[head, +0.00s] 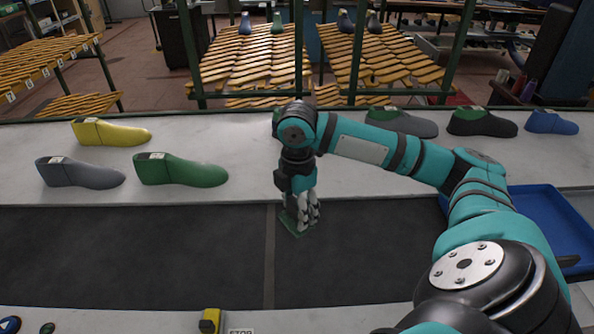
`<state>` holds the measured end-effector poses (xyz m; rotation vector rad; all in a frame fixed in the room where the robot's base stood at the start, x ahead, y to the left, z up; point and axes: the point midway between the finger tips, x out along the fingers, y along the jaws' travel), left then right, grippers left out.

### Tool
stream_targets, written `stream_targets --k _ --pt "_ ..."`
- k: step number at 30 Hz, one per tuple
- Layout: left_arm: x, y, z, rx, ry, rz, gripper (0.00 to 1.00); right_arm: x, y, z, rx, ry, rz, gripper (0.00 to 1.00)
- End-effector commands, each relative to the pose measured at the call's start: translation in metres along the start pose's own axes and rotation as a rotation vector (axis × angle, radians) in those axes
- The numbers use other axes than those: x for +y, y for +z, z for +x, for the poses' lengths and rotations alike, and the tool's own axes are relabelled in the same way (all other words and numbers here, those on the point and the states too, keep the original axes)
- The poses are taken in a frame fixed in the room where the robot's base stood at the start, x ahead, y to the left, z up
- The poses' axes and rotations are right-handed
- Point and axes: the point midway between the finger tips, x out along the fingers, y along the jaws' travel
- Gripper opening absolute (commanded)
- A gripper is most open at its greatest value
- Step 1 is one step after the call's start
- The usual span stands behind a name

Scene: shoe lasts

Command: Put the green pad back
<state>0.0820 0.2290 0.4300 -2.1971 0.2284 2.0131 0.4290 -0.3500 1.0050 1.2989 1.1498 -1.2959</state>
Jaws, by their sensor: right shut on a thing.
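The green pad (292,227) is a thin, flat piece at the fingertips of my right gripper (302,222). That gripper points down and is shut on the pad, over the dark belt just right of its seam. The fingers hide part of the pad. I cannot tell whether the pad touches the belt. My left gripper is not in view.
A green last (182,170), a grey last (80,173) and a yellow last (110,132) stand on the pale ledge at left. More lasts stand at right. A blue tray (548,205) is at right, behind my arm. The dark belt (130,255) is clear at left.

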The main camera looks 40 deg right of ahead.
Motion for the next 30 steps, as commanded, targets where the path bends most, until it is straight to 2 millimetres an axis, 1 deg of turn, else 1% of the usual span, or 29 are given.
stream_targets --k 1,9,12,15,20,23,26,30 --pt "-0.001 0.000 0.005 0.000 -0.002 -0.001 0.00 0.002 0.013 0.004 -0.001 -0.002 -0.075 0.26" --pt "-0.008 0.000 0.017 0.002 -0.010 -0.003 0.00 0.013 0.073 0.007 0.000 -0.001 -0.562 0.26" --pt "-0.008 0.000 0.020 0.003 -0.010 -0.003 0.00 0.015 0.092 0.006 -0.001 -0.001 -0.718 0.26" --pt "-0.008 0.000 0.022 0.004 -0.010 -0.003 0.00 0.016 0.106 0.004 0.000 -0.001 -0.842 0.26" --pt "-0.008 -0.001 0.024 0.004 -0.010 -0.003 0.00 0.018 0.118 0.002 0.002 0.001 -0.960 0.26" --pt "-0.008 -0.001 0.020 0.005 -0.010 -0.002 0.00 0.025 0.121 0.000 0.003 0.005 -0.986 0.26" --pt "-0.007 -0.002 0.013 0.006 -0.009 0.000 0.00 0.045 0.120 -0.001 0.008 0.008 -0.992 0.26" --pt "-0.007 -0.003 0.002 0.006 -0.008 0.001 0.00 0.082 0.121 0.002 0.008 0.006 -0.990 0.26"
